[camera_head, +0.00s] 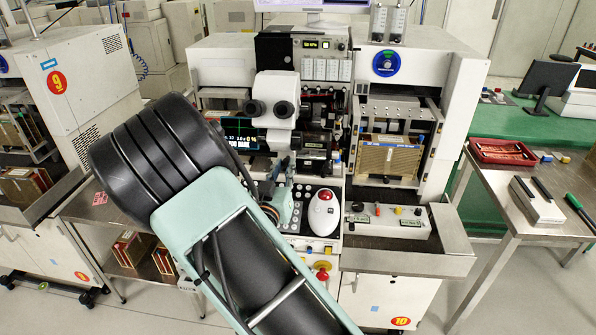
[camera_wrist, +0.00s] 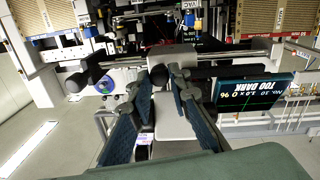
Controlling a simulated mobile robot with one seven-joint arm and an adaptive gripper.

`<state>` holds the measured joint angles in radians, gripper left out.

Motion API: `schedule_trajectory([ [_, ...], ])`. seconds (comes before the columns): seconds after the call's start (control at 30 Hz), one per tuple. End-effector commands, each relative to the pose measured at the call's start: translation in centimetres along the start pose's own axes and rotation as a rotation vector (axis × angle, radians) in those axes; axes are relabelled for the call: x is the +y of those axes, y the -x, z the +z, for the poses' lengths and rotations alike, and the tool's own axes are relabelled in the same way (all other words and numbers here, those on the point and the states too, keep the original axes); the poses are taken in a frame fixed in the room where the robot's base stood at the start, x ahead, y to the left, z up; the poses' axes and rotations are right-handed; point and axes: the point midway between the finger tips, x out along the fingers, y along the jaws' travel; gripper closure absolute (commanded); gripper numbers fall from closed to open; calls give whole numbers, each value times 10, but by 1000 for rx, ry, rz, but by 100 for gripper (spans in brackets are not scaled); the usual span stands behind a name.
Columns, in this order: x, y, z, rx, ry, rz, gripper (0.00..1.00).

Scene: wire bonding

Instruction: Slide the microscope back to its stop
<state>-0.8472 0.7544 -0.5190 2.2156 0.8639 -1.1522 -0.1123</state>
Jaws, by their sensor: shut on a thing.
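The microscope (camera_head: 278,90) is a white body with two black eyepieces, at the middle of the bonding machine in the head view. In the wrist view, which is upside down, its pale body (camera_wrist: 172,58) sits at a horizontal metal rail (camera_wrist: 225,57). My gripper (camera_wrist: 163,75) has its two blue-padded fingers closed on a pale part that appears to belong to the microscope. The exact contact is hard to see. In the head view my gripper (camera_head: 284,170) shows small below the eyepieces, partly hidden by my arm. The microscope's stop cannot be made out.
A small screen (camera_wrist: 250,97) reading "TOO DARK" stands close beside the microscope. A white mouse-like control with a red ball (camera_head: 323,212) and a switch box (camera_head: 388,220) lie in front. A brown magazine (camera_head: 390,155) stands at right. A red tray (camera_head: 501,151) is on the side table.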

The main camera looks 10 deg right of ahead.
Motion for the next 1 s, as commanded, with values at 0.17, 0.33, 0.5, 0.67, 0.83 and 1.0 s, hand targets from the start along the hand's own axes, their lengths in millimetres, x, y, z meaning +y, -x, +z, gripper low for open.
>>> schedule_trajectory([
  [0.17, -64, 5, -11, 11, -9, -26, 100],
  [0.33, -88, 7, -16, 8, -5, -18, 100],
  [0.5, -92, 7, -17, 6, -5, -15, 100],
  [0.67, -92, 7, -17, 5, -5, -16, 100],
  [0.83, -91, 7, -17, 5, -5, -15, 70],
  [1.0, -91, 7, -16, 5, -4, -14, 65],
])
